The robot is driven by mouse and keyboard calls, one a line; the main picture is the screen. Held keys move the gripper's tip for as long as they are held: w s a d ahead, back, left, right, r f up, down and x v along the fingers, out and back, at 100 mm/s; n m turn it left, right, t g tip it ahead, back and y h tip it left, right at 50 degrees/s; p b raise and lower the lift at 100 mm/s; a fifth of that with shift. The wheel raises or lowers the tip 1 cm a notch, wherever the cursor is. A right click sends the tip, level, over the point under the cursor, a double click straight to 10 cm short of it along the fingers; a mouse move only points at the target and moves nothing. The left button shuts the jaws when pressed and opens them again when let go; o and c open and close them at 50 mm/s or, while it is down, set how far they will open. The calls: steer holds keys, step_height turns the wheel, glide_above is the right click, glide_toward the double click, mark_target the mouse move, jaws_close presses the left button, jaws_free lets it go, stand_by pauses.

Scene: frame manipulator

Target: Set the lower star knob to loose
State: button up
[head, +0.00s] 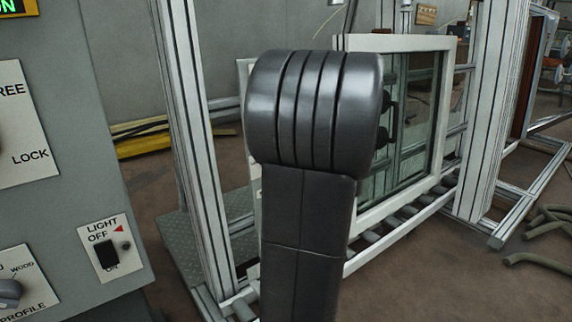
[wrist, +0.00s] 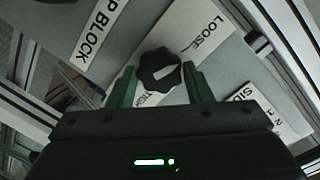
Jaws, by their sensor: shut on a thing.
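A black star knob (wrist: 160,70) with a white pointer mark sits on a pale plate in the wrist view. The word LOOSE (wrist: 206,36) is printed above and right of it; a partly hidden word starting with T shows below it. The white mark lies aslant across the knob; I cannot tell which end is its tip. My gripper (wrist: 162,79) has its green fingers on both sides of the knob and is shut on it. Whether this is the lower knob does not show. In the head view my arm hides the knob and gripper.
A grey control panel (head: 75,130) with FREE/LOCK, a light switch (head: 107,254) and a profile selector (head: 8,293) stands at left in the head view. A white window frame (head: 395,207) stands behind my arm among aluminium posts. Hoses (head: 540,255) lie on the floor at right.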

steer(key=shift+n, duration=0.3)
stand_by(0.4)
steer(key=o, duration=1)
steer(key=p+v, duration=0.3)
steer(key=v, duration=1)
steer(key=shift+s+d+f, duration=0.1)
steer(key=shift+s+d, duration=0.1)
steer(key=shift+s, duration=0.15)
steer(key=b+x, duration=0.3)
steer(key=x, duration=1.1)
steer(key=shift+r, duration=0.2)
